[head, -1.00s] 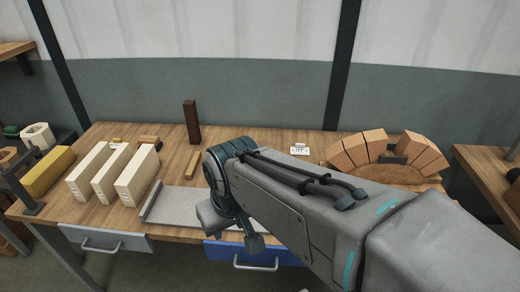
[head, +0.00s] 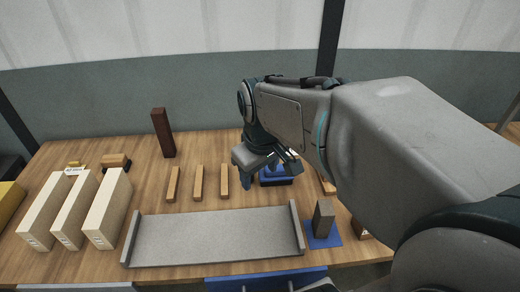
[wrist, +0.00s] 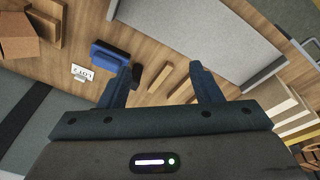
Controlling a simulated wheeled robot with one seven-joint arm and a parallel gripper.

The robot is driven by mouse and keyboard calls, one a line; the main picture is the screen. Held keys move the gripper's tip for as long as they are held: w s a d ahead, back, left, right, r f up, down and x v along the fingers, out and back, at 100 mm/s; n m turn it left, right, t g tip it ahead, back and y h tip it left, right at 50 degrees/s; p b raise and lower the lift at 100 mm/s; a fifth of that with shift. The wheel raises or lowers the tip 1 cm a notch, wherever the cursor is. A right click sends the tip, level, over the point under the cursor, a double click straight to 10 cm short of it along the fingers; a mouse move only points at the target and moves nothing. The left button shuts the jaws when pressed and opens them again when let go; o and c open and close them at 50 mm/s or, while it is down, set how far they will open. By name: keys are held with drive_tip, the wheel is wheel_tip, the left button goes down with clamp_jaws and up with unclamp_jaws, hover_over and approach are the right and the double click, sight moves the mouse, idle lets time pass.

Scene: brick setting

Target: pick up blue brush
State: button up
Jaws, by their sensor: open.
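The blue brush (head: 276,176) lies on the wooden workbench, blue on top with a dark lower part, partly hidden behind my gripper in the head view. In the wrist view the blue brush (wrist: 109,56) shows to the left of the left finger, outside the gap between the fingers. My gripper (head: 269,172) is open and empty above the bench. In the wrist view my gripper (wrist: 167,71) has its two fingers apart, with wooden strips below the gap.
A grey tray (head: 215,236) lies in front. Several wooden strips (head: 198,183) lie left of the brush. A dark upright block (head: 163,132) and pale blocks (head: 73,208) stand at left. A grey block (head: 323,219) stands on a blue pad at right. A white card (wrist: 82,73) is beside the brush.

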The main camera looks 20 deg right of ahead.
drive_tip(key=w+d+f+n+g+b, duration=0.25)
drive_tip(key=w+d+n, duration=0.4)
drive_tip(key=w, duration=0.55)
drive_tip(key=n+b, duration=0.1)
drive_tip(key=n, duration=0.4)
hover_over(278, 167)
wheel_tip(278, 167, down, 7)
wheel_tip(278, 167, down, 7)
drive_tip(key=shift+w+f, duration=0.1)
drive_tip(key=shift+f, duration=0.05)
drive_tip(key=shift+a+f+p, duration=0.2)
drive_tip(key=shift+f+p, duration=0.2)
drive_tip(key=shift+f, duration=2.3)
drive_tip(key=c, duration=1.2)
drive_tip(key=shift+c, duration=0.2)
drive_tip(key=shift+r, duration=0.1)
wheel_tip(278, 167, up, 10)
